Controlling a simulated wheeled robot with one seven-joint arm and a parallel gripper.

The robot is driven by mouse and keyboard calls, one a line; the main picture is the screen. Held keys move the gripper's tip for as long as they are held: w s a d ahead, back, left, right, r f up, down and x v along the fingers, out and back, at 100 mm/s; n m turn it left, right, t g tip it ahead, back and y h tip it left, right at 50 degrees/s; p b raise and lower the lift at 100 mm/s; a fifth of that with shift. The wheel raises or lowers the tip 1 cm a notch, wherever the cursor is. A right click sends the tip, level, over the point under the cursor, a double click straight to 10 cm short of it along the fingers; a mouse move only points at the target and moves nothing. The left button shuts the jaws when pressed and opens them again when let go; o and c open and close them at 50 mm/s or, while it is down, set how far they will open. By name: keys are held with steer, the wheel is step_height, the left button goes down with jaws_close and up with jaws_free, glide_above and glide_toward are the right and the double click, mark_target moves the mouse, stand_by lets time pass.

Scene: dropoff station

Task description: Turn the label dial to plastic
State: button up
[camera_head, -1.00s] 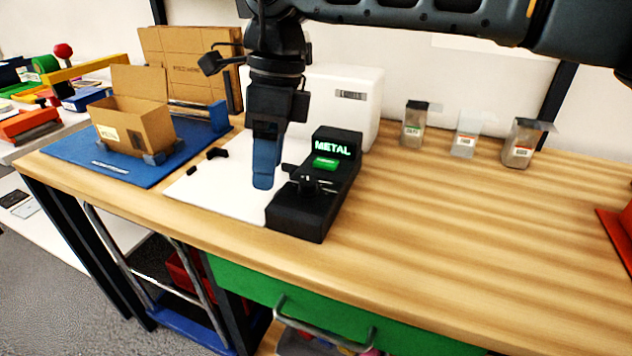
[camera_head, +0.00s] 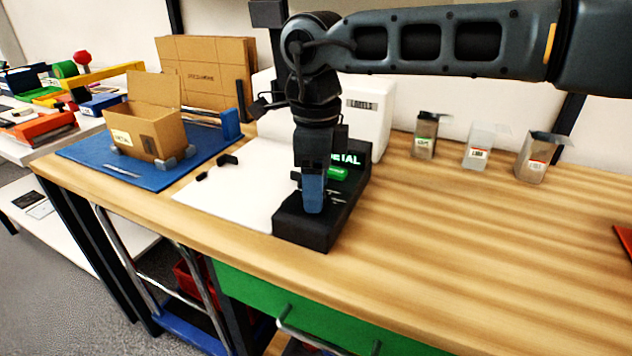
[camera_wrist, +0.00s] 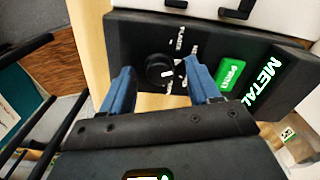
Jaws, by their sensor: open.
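The black label unit (camera_head: 307,234) stands on the wooden bench, and its lit display reads METAL (camera_wrist: 262,84) in the wrist view. Its round black dial (camera_wrist: 159,69) has a white mark and white lettering around it, partly hidden by my fingers. A green PRINT button (camera_wrist: 230,74) lies between dial and display. My gripper (camera_wrist: 160,92) is open, with its two blue fingers on either side of the dial in the picture. In the head view my gripper (camera_head: 312,195) is over the unit and hides the dial. Whether the fingers touch the dial cannot be told.
A white label printer (camera_head: 370,125) stands behind the unit. A white sheet (camera_head: 235,195) lies to its left, and an open cardboard box (camera_head: 150,140) sits on a blue mat (camera_head: 85,158). Several clear bins (camera_head: 478,150) stand at the right.

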steer(key=shift+c, duration=0.3)
steer(key=c, duration=1)
steer(key=shift+o, duration=0.2)
steer(key=shift+n, duration=0.4)
steer(key=n+p, duration=0.1)
steer(key=n, duration=0.3)
steer(key=shift+n, duration=2.5)
steer(key=o, duration=1)
